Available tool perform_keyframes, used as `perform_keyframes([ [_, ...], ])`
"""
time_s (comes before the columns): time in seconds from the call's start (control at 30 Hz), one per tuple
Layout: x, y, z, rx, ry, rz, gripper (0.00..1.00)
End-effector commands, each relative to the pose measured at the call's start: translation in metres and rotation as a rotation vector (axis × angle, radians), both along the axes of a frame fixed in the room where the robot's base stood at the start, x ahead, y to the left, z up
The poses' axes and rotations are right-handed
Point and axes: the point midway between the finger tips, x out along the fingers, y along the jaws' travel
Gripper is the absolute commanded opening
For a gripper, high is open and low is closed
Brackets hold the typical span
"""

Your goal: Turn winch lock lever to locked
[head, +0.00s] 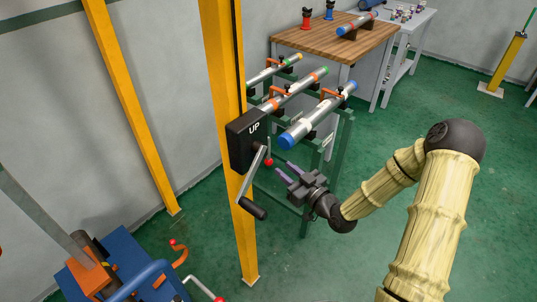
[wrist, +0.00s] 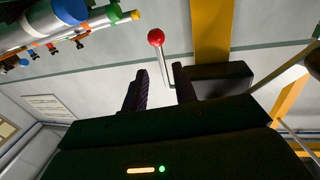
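The winch is a black box (head: 246,141) marked "UP" on a yellow post. Its lock lever has a red ball knob (head: 269,162), at the box's lower right. In the wrist view the knob (wrist: 156,37) tops a thin grey rod (wrist: 163,66) that bends at its lower end. A crank with a black grip (head: 253,208) hangs below the box. My gripper (head: 283,169) is open and empty, its purple fingers pointing at the lever from the right. In the wrist view the rod appears between the fingertips (wrist: 160,74); I cannot tell whether they touch it.
A green rack with several pipes (head: 320,115) stands just behind my gripper. A wooden-topped bench (head: 330,38) and a grey table (head: 408,30) are at the back. A blue machine (head: 125,260) with red-knobbed levers is at lower left. Green floor (head: 330,270) is clear below my gripper.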

Motion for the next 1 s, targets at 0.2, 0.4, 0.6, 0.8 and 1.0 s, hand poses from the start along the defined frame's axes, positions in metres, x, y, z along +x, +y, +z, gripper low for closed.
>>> perform_keyframes([
  [0.2, 0.03, 0.026, 0.001, 0.001, -0.001, 0.002, 0.28],
  [0.4, 0.055, 0.048, 0.001, 0.0, -0.001, 0.001, 0.28],
  [0.6, 0.067, 0.058, 0.0, -0.001, -0.001, 0.0, 0.28],
  [0.8, 0.068, 0.058, 0.0, -0.001, 0.0, 0.0, 0.28],
  [1.0, 0.068, 0.058, 0.0, -0.001, 0.0, 0.0, 0.03],
])
